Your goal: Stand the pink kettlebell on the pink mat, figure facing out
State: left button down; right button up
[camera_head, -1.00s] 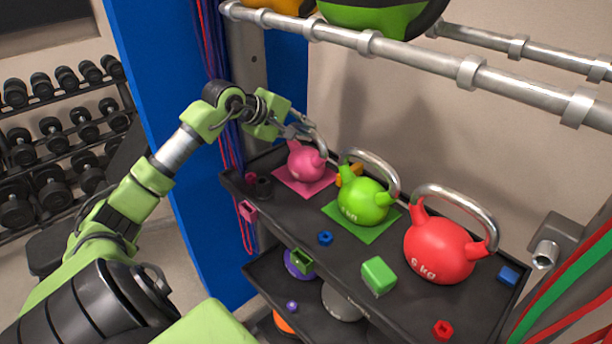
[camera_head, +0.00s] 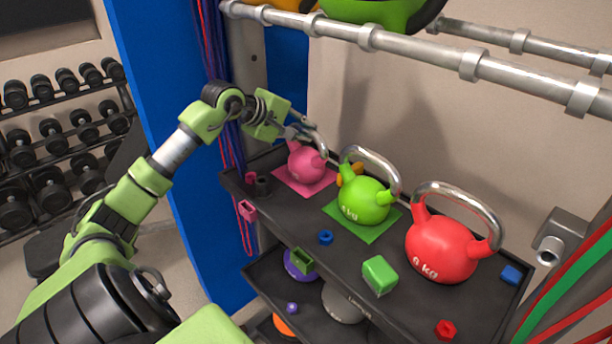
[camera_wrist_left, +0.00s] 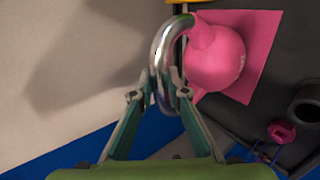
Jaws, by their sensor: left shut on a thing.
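The pink kettlebell (camera_head: 306,165) stands over the pink mat (camera_head: 290,183) at the far left of the black shelf, looking about upright. In the left wrist view the kettlebell (camera_wrist_left: 216,60) shows its round body over the mat (camera_wrist_left: 262,35), with a faint pale mark on the side towards the shelf front. Whether its base bears fully on the mat is hidden. My left gripper (camera_head: 302,133) is shut on the kettlebell's metal handle. The left wrist view shows its fingers (camera_wrist_left: 162,92) on both sides of the handle. My right gripper is not in view.
A green kettlebell (camera_head: 364,202) on a green mat (camera_head: 378,232) and a red kettlebell (camera_head: 440,250) stand to the right. Several small coloured blocks and a black cup (camera_head: 263,185) lie about. A metal rail (camera_head: 415,52) runs above; a blue upright (camera_head: 165,120) is at left.

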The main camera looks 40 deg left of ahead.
pick_arm(q)
jog(key=c, duration=1.7)
grip_release()
jog(key=shift+f, duration=0.15)
jog(key=shift+s+d+f, duration=0.1)
jog(key=shift+s+f, duration=0.05)
jog(key=shift+f, duration=0.3)
jog(key=c, duration=0.4)
jog(key=shift+r, duration=0.15)
jog(key=shift+c, duration=0.2)
jog(key=shift+r, duration=0.15)
jog(key=b+v, duration=0.6)
jog(key=v, duration=0.3)
jog(key=shift+r, duration=0.2)
